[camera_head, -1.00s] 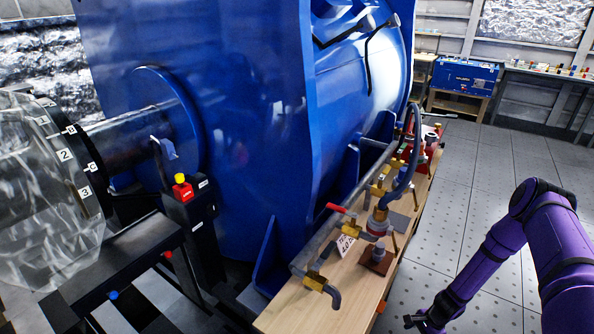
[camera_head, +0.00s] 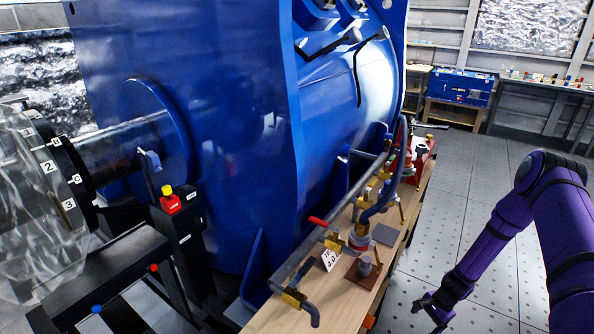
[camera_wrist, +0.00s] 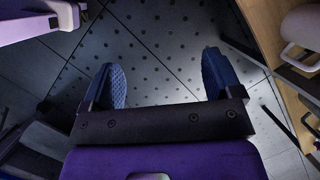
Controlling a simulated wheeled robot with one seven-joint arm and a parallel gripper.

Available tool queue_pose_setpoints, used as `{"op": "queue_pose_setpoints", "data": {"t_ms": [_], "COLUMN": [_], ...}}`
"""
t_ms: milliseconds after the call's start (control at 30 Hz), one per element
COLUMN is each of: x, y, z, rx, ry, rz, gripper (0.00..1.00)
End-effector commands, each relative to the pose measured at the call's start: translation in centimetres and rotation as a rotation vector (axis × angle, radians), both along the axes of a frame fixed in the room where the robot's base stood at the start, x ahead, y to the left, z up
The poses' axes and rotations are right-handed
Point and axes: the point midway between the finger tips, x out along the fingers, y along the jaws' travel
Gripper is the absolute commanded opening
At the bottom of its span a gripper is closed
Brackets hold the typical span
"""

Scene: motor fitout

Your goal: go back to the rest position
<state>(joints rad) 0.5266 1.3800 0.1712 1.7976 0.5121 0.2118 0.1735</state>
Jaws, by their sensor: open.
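My gripper (camera_head: 434,312) hangs at the end of my purple arm in the lower right of the head view, over the perforated floor. It is to the right of the wooden bench (camera_head: 270,321) and apart from it. In the wrist view my gripper (camera_wrist: 165,85) is open, its two blue padded fingers wide apart. Nothing is between the fingers; only the dotted floor (camera_wrist: 160,40) shows beyond them.
The bench carries pipes, a red-handled valve (camera_head: 318,221) and a tag (camera_head: 331,259). A large blue motor (camera_head: 215,120) stands left of it. A blue toolbox (camera_head: 461,88) sits on a stand at the back. The floor (camera_head: 450,210) around my arm is clear.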

Motion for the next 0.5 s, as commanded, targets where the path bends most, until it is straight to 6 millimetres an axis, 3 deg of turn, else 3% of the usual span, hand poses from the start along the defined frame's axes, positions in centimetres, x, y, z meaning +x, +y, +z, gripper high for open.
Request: {"op": "queue_pose_setpoints", "data": {"t_ms": [233, 500], "x": [4.3, 7.1], "y": [-0.6, 0.0], "z": [9.3, 20.6], "rx": [-0.033, -0.075], "ry": [-0.082, -0.168], "rz": [0.121, 0.268], "gripper": [0.85, 0.85]}}
